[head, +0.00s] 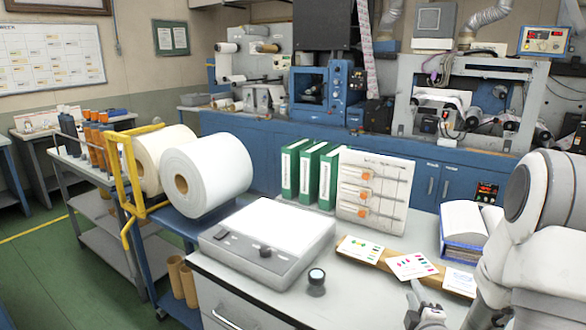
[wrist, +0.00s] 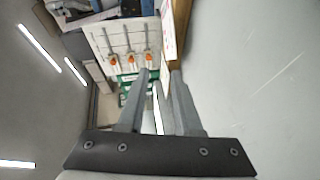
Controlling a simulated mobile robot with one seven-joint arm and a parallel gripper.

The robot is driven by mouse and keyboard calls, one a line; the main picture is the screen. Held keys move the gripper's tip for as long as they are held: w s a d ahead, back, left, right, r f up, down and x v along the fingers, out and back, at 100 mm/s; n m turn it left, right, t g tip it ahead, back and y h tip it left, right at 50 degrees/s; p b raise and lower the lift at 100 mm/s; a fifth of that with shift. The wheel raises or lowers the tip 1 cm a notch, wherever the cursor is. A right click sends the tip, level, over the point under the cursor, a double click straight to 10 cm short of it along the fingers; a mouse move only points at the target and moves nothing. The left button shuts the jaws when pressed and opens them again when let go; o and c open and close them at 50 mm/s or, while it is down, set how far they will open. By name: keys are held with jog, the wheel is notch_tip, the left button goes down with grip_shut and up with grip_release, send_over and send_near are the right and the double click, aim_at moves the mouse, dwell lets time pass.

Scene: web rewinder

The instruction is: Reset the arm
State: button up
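My arm comes in from the right in the head view, its white links covering the right end of the grey worktop. My gripper (head: 418,300) is low over the front right of the worktop, on the near side of the wooden strip with cards. In the wrist view my gripper (wrist: 160,75) shows two grey fingers standing apart, with nothing held between them. The rack with orange-handled tools (wrist: 122,48) is seen beyond the fingertips, and it also stands upright in the head view (head: 386,166).
Green floor is open at far left.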

jog(key=a+r+m+g+p, duration=0.2)
jog(key=a+r+m+g, duration=0.15)
jog(key=r, duration=0.45)
jog(key=s+a+r+m+g+y+p, duration=0.1)
jog(key=s+a+r+m+g+p, duration=0.1)
jog(key=s+r, duration=0.3)
jog(key=s+a+r+m+g+p, duration=0.1)
jog(key=s+a+r+m, duration=0.4)
jog(key=s, duration=0.5)
jog(key=s+a+r+m+g+y+p, duration=0.1)
jog(key=s+a+r+m+g+p, duration=0.1)
jog(key=s, duration=0.6)
notch_tip(320, 180, up, 4)
jog(key=shift+s+a+f+m+g+y+p, duration=0.25)
jog(key=shift+a+m+g+y+p, duration=0.1)
jog(key=shift+a+m+g, duration=0.6)
